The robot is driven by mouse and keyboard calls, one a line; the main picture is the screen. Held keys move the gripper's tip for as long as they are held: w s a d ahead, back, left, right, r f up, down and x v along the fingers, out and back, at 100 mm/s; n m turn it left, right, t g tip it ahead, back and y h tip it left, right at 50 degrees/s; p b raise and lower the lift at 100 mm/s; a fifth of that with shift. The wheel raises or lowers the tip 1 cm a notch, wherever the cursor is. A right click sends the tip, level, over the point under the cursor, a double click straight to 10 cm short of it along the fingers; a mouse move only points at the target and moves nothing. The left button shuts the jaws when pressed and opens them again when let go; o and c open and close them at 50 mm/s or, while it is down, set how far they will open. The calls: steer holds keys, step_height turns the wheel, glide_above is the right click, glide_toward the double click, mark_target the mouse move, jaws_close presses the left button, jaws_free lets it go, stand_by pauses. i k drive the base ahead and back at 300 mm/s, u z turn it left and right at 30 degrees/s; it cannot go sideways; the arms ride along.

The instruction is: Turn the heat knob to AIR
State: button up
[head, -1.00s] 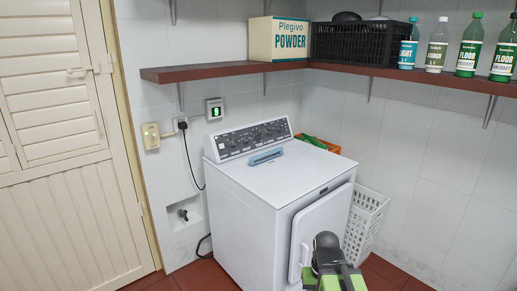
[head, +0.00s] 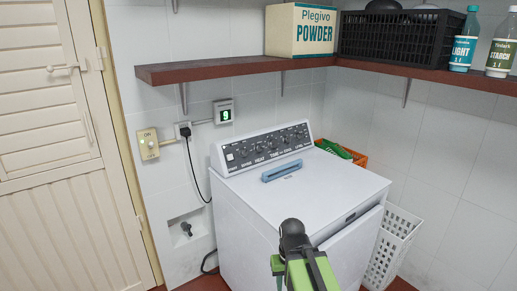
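The heat knob (head: 258,151) is a small dark knob on the dark control panel (head: 275,146) at the back top of the white dryer (head: 315,190). It sits above the printed word HEAT, in a row of several similar knobs. The knob's pointer and the AIR mark are too small to read. My green and dark grey arm rises from the bottom edge, in front of the dryer and well apart from the panel. Its dark end, my gripper (head: 294,236), shows no clear fingers, so I cannot tell its opening.
A blue bar-like object (head: 282,171) lies on the dryer top before the panel. A brown shelf (head: 235,71) with a powder box (head: 300,30) hangs above.

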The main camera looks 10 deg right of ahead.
mark_target(257, 148)
steer(key=z, duration=5.65)
steer(key=i, duration=0.1)
steer(key=z, duration=3.25)
steer(key=k, duration=0.75)
steer(key=z, duration=2.9)
steer(key=i, duration=0.1)
steer(key=u, duration=1.05)
steer(key=i, duration=1.65)
steer(key=z, duration=0.05)
